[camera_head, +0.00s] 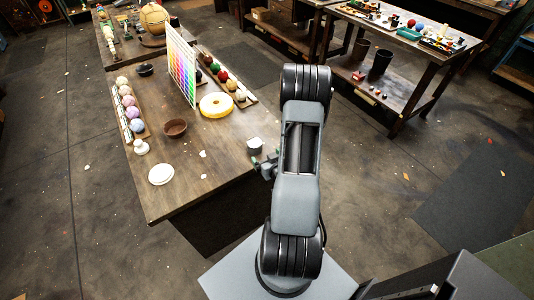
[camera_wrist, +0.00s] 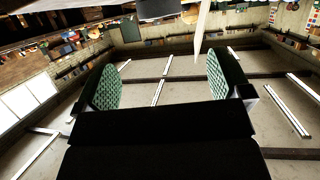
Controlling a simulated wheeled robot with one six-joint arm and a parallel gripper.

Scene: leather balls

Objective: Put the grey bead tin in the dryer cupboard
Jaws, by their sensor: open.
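A small tin with a pale grey-white top (camera_head: 254,146) stands on the brown wooden table near its right edge; it looks like the grey bead tin. My gripper (camera_head: 265,160) is beside the tin, at the table's edge, partly hidden by my arm. The wrist view shows its two green-padded fingers (camera_wrist: 166,82) wide apart with nothing between them. A dark grey rounded thing (camera_wrist: 158,9) is cut off at the top of that view; I cannot tell if it is the tin. I cannot make out the dryer cupboard in either view.
Another workbench (camera_head: 400,35) stands at the back right, with open floor between.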

